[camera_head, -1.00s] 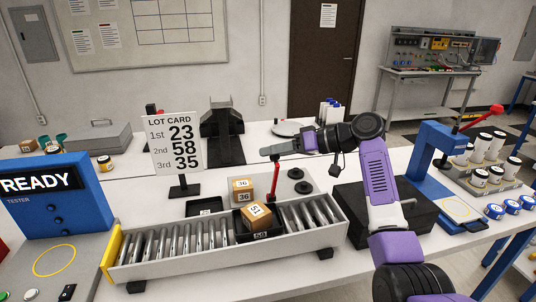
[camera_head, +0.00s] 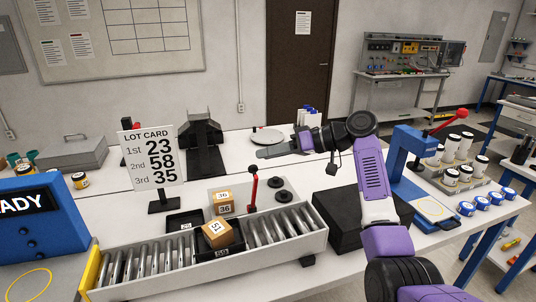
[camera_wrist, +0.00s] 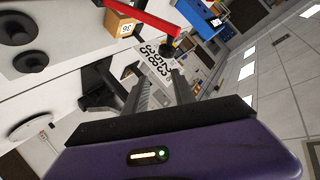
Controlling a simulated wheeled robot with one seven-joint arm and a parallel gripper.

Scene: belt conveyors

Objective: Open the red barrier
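A box marked 51 (camera_head: 217,233) sits tilted in a black tray marked 59 (camera_head: 222,252) on the rollers, left of the bar.
A lot card (camera_head: 152,160) reading 23, 58, 35 stands behind the conveyor. A box marked 36 (camera_head: 224,203) and a small black tray (camera_head: 184,220) are beside it. A blue press with a red lever (camera_head: 448,125) is at right. A blue tester (camera_head: 40,240) is at left.

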